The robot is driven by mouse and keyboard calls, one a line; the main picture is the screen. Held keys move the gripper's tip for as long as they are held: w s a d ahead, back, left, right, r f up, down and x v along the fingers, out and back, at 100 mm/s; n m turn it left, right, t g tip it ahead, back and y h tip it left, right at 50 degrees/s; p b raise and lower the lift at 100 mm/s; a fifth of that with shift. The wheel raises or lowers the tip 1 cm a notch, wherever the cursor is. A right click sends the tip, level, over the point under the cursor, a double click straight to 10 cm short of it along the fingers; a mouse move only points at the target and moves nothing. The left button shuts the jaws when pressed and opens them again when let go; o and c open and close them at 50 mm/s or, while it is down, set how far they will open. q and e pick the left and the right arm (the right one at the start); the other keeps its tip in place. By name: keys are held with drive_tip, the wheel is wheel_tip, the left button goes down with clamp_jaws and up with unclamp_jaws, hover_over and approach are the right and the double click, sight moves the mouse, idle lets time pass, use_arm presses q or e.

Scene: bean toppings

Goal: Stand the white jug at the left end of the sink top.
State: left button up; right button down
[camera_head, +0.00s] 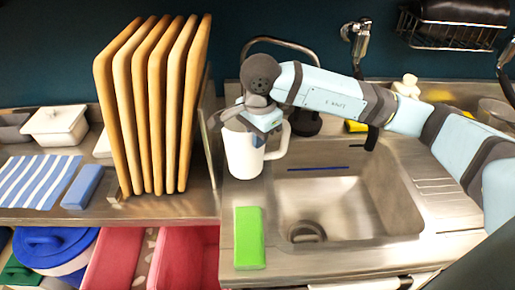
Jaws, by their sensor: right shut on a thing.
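The white jug (242,155) is upright at the left end of the sink top (232,193), left of the basin. Its handle points right. My right gripper (258,124) comes from above and is shut on the jug near its rim. The fingers hide part of the rim. I cannot tell whether the jug's base touches the metal or is just above it. My left gripper is not in view.
A green sponge (249,238) lies in front of the jug, left of the basin (330,205). Several upright wooden boards (150,105) stand close on the left. The faucet (280,42) is behind my right gripper. A soap bottle (408,86) stands at the back right.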

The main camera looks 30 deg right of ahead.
sight(257, 153)
wheel_tip(257, 153, down, 4)
drive_tip(key=shift+f, duration=0.1)
drive_tip(key=shift+f, duration=0.2)
drive_tip(key=c, duration=1.3)
unclamp_jaws()
drive_tip(key=shift+r, duration=0.1)
drive_tip(key=shift+r, duration=0.15)
wheel_tip(257, 153, up, 12)
drive_tip(key=shift+s+b, duration=0.3)
drive_tip(key=shift+b, duration=0.15)
